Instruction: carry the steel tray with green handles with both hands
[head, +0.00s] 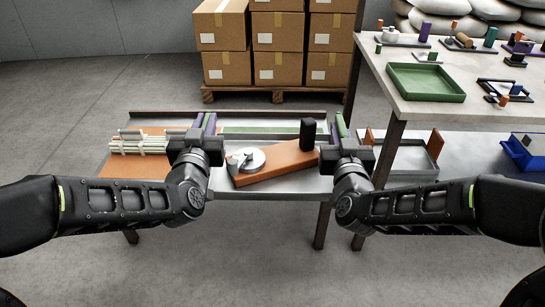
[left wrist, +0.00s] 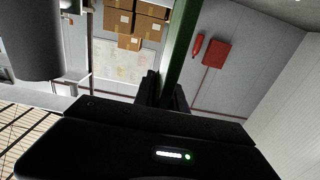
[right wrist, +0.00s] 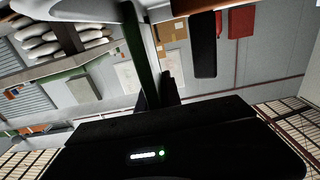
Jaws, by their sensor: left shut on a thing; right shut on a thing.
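The steel tray's green handles stand upright at its two ends. The left handle (head: 198,121) is in my left gripper (head: 203,133), and the right handle (head: 341,125) is in my right gripper (head: 346,137). Both grippers are shut on them. A green bar stands between the fingers in the left wrist view (left wrist: 182,45) and in the right wrist view (right wrist: 141,50). The grey tray body lies between the grippers, partly hidden by them and hard to tell from the grey table. I cannot tell whether it touches the table.
An orange-brown board (head: 275,172) with a pale round part and a black block (head: 308,133) sits between my arms. White rods (head: 140,145) lie at left. A table with a green tray (head: 426,82) stands at right, above a steel tray with orange handles (head: 432,158). Boxes (head: 278,68) stand behind.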

